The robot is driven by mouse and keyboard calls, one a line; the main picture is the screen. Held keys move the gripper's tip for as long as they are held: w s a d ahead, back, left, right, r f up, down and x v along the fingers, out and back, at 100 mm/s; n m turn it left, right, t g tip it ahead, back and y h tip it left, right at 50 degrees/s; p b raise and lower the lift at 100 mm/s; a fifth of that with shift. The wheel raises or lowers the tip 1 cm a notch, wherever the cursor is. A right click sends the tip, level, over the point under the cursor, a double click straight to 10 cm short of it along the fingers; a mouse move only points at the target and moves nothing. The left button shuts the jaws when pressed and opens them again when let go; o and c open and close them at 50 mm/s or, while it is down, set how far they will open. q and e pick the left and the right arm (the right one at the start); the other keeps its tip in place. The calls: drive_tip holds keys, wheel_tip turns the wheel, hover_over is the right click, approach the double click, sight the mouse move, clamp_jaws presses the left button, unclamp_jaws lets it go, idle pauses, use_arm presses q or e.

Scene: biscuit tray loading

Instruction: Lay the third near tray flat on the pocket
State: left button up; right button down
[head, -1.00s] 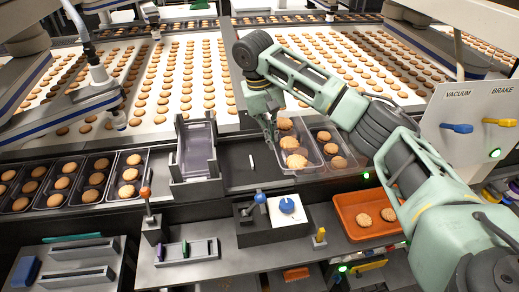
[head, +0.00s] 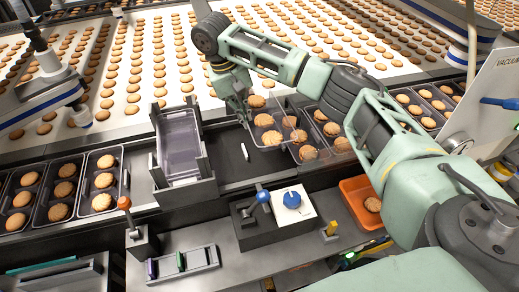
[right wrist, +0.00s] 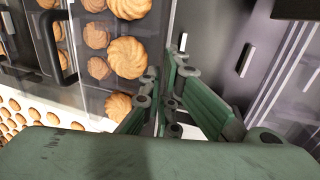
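My right gripper (head: 243,115) reaches in from the right, fingers down, at the left edge of a clear tray (head: 262,143) holding several biscuits. In the right wrist view the fingertips (right wrist: 166,85) are close together on the tray's thin clear wall, with biscuits just left of them. The tray seems slightly raised and overlaps the clear tray to its right in the picture; I cannot tell how flat it lies. My left gripper is not in view.
A grey holder with pale empty trays (head: 181,145) stands to the left. Filled trays (head: 62,195) line the far left. A blue-knob control box (head: 275,222) and an orange bin (head: 362,190) with a biscuit are in front. The biscuit conveyor (head: 150,60) lies behind.

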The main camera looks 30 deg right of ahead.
drive_tip(key=shift+w+f+p, duration=0.15)
drive_tip(key=shift+f+p, duration=0.9)
drive_tip(key=shift+f, duration=3.95)
drive_tip(key=shift+f, duration=0.1)
drive_tip(key=shift+f, duration=0.5)
drive_tip(key=c, duration=2.5)
unclamp_jaws()
drive_tip(key=o, duration=0.5)
